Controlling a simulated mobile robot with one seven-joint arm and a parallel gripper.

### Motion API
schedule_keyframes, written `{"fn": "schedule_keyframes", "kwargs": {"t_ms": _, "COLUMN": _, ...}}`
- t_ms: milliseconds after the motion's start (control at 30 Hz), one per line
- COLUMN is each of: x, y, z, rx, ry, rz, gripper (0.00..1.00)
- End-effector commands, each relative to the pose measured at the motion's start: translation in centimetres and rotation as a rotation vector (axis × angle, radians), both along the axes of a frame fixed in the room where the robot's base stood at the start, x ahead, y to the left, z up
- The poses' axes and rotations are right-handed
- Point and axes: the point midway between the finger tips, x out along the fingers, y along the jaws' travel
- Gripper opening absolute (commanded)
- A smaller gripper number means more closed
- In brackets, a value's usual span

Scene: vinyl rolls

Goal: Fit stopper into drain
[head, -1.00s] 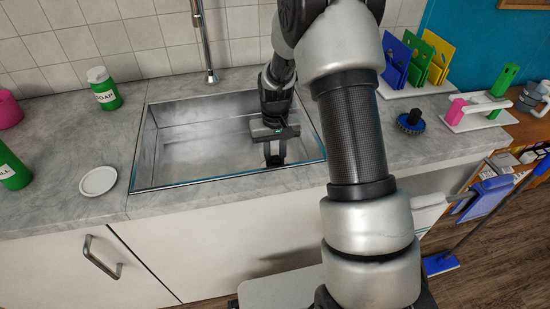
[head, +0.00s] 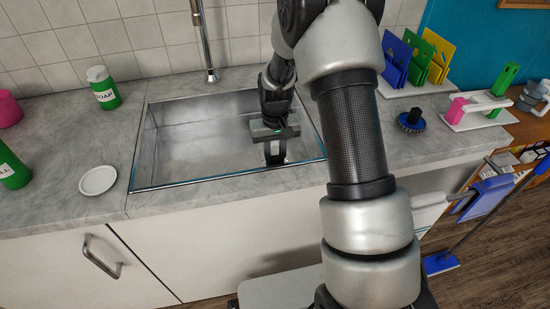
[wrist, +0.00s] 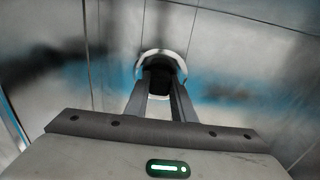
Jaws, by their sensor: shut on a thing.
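My gripper (head: 275,158) reaches down inside the metal sink (head: 180,150), near its front right part. In the wrist view my gripper (wrist: 160,92) has its fingers closed on a dark piece, which I take to be the stopper (wrist: 160,74). A pale round rim (wrist: 179,58) shows around this dark piece. I cannot tell whether the rim belongs to the stopper or to the drain, or whether the stopper touches the sink floor. In the head view the stopper and the drain are hidden by my gripper and arm.
The faucet (head: 211,74) hangs at the sink's back edge. A soap bottle (head: 103,90) and a white dish (head: 98,180) stand left of the sink. A dark blue brush (head: 411,121) and a white rack (head: 470,118) stand right. The sink's left half is clear.

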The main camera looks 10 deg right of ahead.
Motion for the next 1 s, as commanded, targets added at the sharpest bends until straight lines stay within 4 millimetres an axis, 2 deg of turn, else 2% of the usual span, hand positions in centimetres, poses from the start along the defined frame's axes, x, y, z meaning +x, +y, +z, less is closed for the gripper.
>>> {"fn": "schedule_keyframes", "kwargs": {"t_ms": 933, "x": 0.0, "y": 0.0, "z": -0.3, "rx": 0.0, "ry": 0.0, "rz": 0.0, "gripper": 0.01}}
{"fn": "schedule_keyframes", "kwargs": {"t_ms": 967, "x": 0.0, "y": 0.0, "z": -0.3, "rx": 0.0, "ry": 0.0, "rz": 0.0, "gripper": 0.26}}
{"fn": "schedule_keyframes", "kwargs": {"t_ms": 1000, "x": 0.0, "y": 0.0, "z": -0.3, "rx": 0.0, "ry": 0.0, "rz": 0.0, "gripper": 0.33}}
